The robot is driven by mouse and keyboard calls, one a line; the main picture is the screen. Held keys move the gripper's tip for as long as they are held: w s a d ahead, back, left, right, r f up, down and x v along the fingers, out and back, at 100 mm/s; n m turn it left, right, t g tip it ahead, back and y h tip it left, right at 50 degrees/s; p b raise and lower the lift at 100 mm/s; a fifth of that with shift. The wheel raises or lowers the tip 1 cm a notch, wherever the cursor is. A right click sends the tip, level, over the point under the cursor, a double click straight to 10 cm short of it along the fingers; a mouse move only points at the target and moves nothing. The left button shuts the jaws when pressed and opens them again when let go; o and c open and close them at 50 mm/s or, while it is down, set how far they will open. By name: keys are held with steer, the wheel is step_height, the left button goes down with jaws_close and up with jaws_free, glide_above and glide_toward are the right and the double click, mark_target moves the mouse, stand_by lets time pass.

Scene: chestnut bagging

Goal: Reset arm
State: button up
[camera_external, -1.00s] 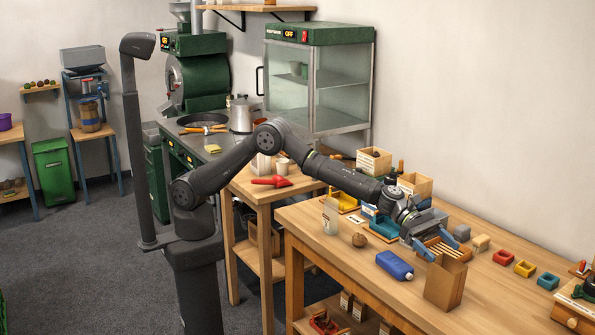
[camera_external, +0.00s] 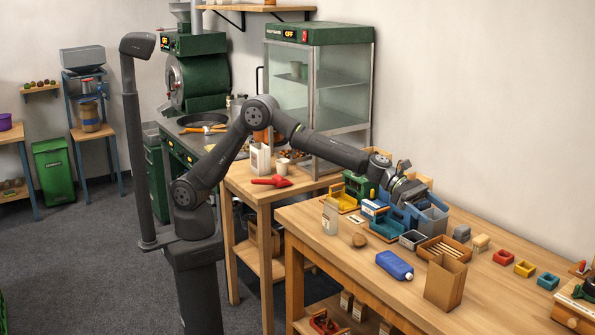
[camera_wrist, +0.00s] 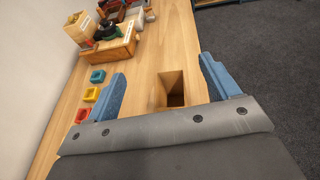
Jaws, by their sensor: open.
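My gripper (camera_external: 420,222) is over the back part of the wooden workbench in the external view, above and behind the paper bag. In the wrist view my gripper (camera_wrist: 165,85) has its two blue fingers wide apart with nothing between them but the view of the bench and bag. The brown paper bag (camera_external: 445,284) stands upright and open-topped near the bench's front edge. In the wrist view the bag (camera_wrist: 173,88) shows its dark opening.
A blue bottle (camera_external: 394,265) lies by the bag, and a slatted wooden tray (camera_external: 443,249) sits behind it. A clear jar (camera_external: 330,217) stands at the left.

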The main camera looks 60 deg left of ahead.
steer(key=w+a+r+n+t, duration=0.1)
steer(key=w+a+r+t, duration=0.1)
steer(key=w+a, duration=0.5)
steer(key=w+a+r+n+t+y, duration=0.1)
steer(key=w+a+r, duration=0.3)
steer(key=a, duration=1.4)
steer(key=w+a+r+n+t+y, duration=0.1)
steer(key=w+a+r+n+t, duration=0.2)
steer(key=w+a, duration=0.7)
steer(key=a, duration=0.3)
steer(key=shift+w+r, duration=0.2)
